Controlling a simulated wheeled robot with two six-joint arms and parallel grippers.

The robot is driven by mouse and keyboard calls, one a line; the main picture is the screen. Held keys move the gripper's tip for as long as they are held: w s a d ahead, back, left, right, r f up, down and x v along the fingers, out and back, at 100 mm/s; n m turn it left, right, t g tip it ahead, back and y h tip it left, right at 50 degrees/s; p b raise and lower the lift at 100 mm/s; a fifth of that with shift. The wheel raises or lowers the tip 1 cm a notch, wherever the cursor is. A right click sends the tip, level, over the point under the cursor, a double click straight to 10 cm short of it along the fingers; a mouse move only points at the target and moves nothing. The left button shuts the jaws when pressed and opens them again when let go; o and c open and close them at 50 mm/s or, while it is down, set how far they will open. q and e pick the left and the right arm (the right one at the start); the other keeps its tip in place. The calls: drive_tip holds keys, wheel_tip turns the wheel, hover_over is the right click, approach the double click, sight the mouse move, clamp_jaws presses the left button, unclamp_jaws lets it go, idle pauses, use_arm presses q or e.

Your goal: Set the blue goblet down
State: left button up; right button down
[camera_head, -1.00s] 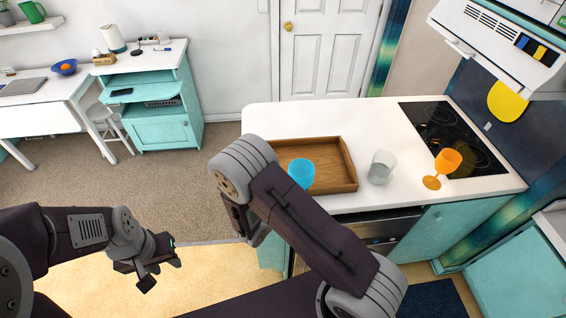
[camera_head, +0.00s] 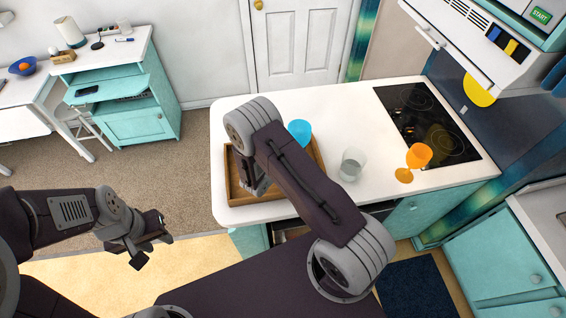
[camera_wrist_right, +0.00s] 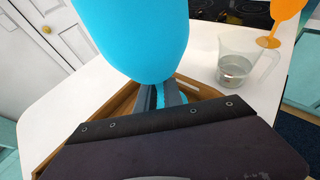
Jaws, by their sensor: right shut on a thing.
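The blue goblet (camera_head: 300,130) shows its bowl in the head view, at the back right corner of the wooden tray (camera_head: 233,180); my right arm hides its lower part. In the right wrist view its blue bowl (camera_wrist_right: 140,40) fills the top middle, with the stem between the fingers of my right gripper (camera_wrist_right: 162,96), which is shut on it. My left gripper (camera_head: 151,248) is open and empty, low at the left, apart from the counter.
A clear jug (camera_head: 352,164) stands right of the tray, with an orange goblet (camera_head: 418,157) beyond it near the black hob (camera_head: 428,122). The white counter (camera_head: 345,110) is bare behind the jug. A range hood (camera_head: 480,50) overhangs at the upper right.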

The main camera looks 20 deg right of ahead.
drive_tip(key=f, duration=0.2)
drive_tip(key=a+f, duration=0.1)
drive_tip(key=shift+s+f+p, duration=0.15)
drive_tip(key=shift+f+p, duration=0.15)
drive_tip(key=shift+f, duration=0.1)
drive_tip(key=shift+d+f, duration=0.15)
drive_tip(key=shift+f, duration=0.05)
drive_tip(key=f, duration=0.4)
drive_tip(key=shift+d+p, duration=0.2)
drive_tip(key=shift+p, duration=0.15)
use_arm(q)
drive_tip(key=shift+s+a+r, duration=0.1)
drive_tip(key=shift+a+r, duration=0.25)
drive_tip(key=shift+r, duration=0.4)
use_arm(e)
drive_tip(key=shift+a, duration=0.2)
drive_tip(key=shift+f, duration=0.15)
drive_tip(key=c, duration=1.5)
unclamp_jaws()
drive_tip(key=shift+d, duration=0.15)
use_arm(q)
drive_tip(key=shift+d+f, duration=0.1)
drive_tip(key=shift+f, duration=0.05)
